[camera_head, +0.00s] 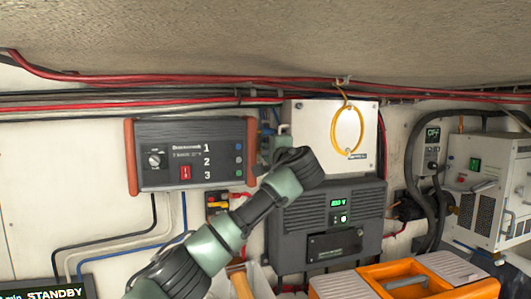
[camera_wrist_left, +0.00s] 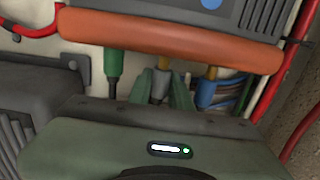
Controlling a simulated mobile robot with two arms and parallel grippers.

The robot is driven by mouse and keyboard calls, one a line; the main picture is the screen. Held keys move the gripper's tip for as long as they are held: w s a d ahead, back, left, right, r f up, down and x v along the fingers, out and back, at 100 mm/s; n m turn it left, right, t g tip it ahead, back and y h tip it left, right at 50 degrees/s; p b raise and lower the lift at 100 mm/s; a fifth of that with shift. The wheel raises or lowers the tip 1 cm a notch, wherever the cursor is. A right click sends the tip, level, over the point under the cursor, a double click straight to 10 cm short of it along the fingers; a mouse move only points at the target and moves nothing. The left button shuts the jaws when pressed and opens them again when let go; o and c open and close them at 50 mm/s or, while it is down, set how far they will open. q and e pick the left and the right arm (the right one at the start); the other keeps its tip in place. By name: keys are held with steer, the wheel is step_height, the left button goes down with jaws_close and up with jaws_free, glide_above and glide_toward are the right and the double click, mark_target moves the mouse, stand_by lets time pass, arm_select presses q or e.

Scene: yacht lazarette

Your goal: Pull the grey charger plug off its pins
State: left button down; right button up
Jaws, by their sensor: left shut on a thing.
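The charger (camera_head: 190,160) is a dark wall box with orange end bumpers, numbered 1, 2 and 3. In the left wrist view its orange bumper (camera_wrist_left: 170,40) crosses the top, with a row of plugs below it. The grey plug (camera_wrist_left: 160,84) sits between the green fingers of my left gripper (camera_wrist_left: 161,92), which is shut on it. A tan piece shows between the plug and the bumper. A green plug (camera_wrist_left: 113,68) is on one side and a blue one (camera_wrist_left: 206,92) on the other. In the head view my left gripper (camera_head: 270,145) is at the charger's right end; the plug is hidden there.
A white box (camera_head: 310,125) with a yellow cable loop (camera_head: 347,131) and a dark unit with a green display (camera_head: 350,225) are right of the charger. Red and black cables run above. An orange toolbox (camera_head: 395,284) stands below.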

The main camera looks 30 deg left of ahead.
arm_select(q)
steer(key=shift+w+d+r, duration=0.1)
steer(key=shift+d, duration=0.05)
steer(key=c, duration=1.5)
jaws_free()
steer(key=shift+w, duration=0.1)
steer(key=b+v, duration=0.4)
steer(key=v, duration=0.4)
steer(key=shift+b, duration=0.3)
